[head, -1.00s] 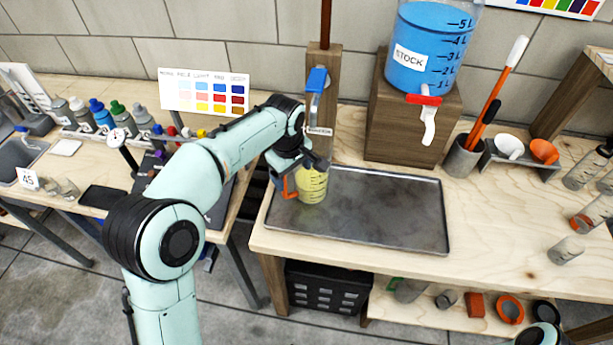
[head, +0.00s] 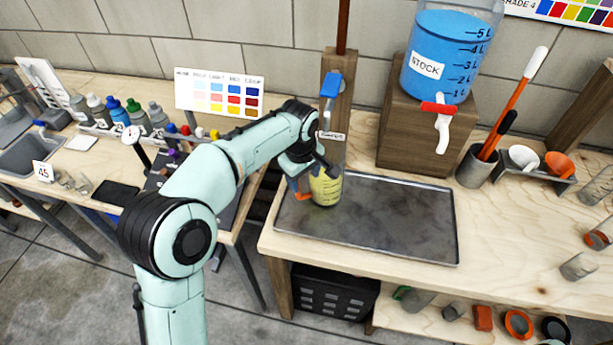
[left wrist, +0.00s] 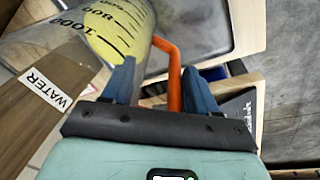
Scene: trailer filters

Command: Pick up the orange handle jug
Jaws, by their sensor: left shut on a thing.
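The orange handle jug (head: 326,187) is a clear measuring jug with yellow contents, at the left end of the grey metal tray (head: 400,222). My left gripper (head: 303,178) is at the left side of the jug, shut on its orange handle. In the left wrist view the orange handle (left wrist: 174,78) passes between the two blue fingers, and the jug's graduated wall (left wrist: 120,30) shows at the top. Whether the jug's base touches the tray is hard to tell. My right gripper is not in view.
A post with a blue-levered tap (head: 331,85) rises behind the jug. A blue STOCK tank (head: 440,60) on a wooden block, with a white spout (head: 442,135), stands behind the tray. Most of the tray is clear. A side bench with bottles (head: 121,113) is at left.

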